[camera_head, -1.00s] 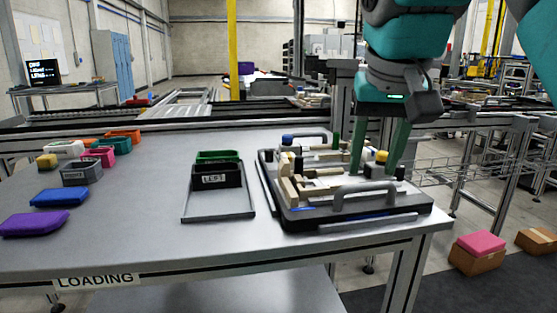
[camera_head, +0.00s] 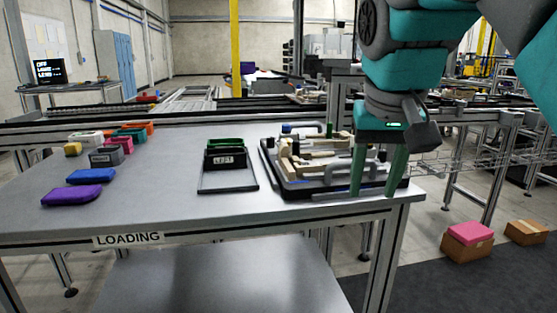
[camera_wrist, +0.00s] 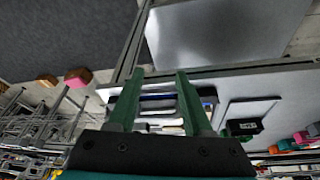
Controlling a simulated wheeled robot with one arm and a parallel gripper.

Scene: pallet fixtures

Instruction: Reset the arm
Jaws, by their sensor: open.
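My gripper (camera_head: 378,192) hangs at the right front of the loading table (camera_head: 130,215), with its two green fingers apart and nothing between them. In the head view the fingers stand in front of the pallet fixture (camera_head: 297,188), a dark tray with a grey handle and beige, white and green parts on it. The fingers hide the fixture's right part. In the wrist view the open fingers (camera_wrist: 156,92) point toward the table edge, and part of the fixture shows between them. I cannot tell whether the fingers touch anything.
A black bin (camera_head: 222,161) marked LEFT stands at the back of a grey frame (camera_head: 228,187). Several coloured bins and blocks, including a purple block (camera_head: 72,195), are at the table's left. Cardboard boxes (camera_head: 467,248) sit on the floor at right. The table's front middle is clear.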

